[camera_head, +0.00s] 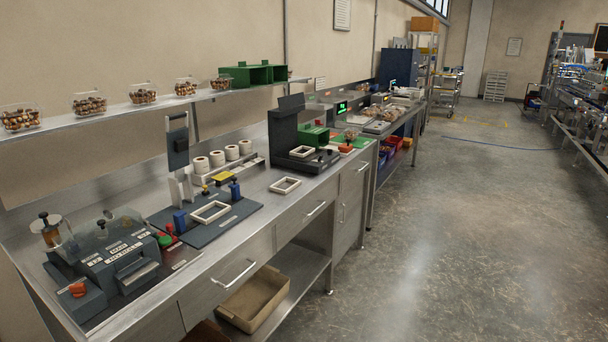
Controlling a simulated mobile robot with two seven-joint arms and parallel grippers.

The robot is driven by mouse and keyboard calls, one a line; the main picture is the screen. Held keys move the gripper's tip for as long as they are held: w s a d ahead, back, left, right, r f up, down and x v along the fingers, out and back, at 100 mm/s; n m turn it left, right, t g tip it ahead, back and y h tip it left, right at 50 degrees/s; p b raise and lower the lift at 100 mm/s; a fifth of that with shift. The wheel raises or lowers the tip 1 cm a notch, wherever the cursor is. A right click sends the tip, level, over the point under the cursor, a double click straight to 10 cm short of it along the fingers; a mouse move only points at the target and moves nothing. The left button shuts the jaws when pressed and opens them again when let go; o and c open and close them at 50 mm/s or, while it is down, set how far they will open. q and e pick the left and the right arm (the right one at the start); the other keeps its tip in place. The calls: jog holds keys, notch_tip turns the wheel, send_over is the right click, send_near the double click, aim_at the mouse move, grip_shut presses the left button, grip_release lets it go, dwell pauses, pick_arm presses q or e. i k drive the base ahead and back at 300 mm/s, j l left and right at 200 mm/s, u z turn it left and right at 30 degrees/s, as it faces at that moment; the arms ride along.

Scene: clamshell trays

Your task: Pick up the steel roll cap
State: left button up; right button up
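I cannot pick out a steel roll cap with certainty. A pale round disc with a dark knob (46,222) sits at the left end of the bench, by the dark grey sealing machine (120,260). It may be metal, but it is too small to tell. Several white rolls (217,158) stand in a row on a pale holder towards the back of the bench. Neither of my grippers shows in the head view.
The steel bench (245,240) runs along the wall with drawers below. White frames lie on the dark plate (240,212) and the bench top (285,185). A shelf (110,108) holds several clear tubs. Open concrete floor (470,240) lies to the right.

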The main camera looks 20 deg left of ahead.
aim_at(46, 223)
jog(key=j, duration=1.55)
jog(key=k+j, duration=0.1)
jog(key=j, duration=1.45)
jog(key=k+j, duration=0.1)
jog(key=j, duration=1.45)
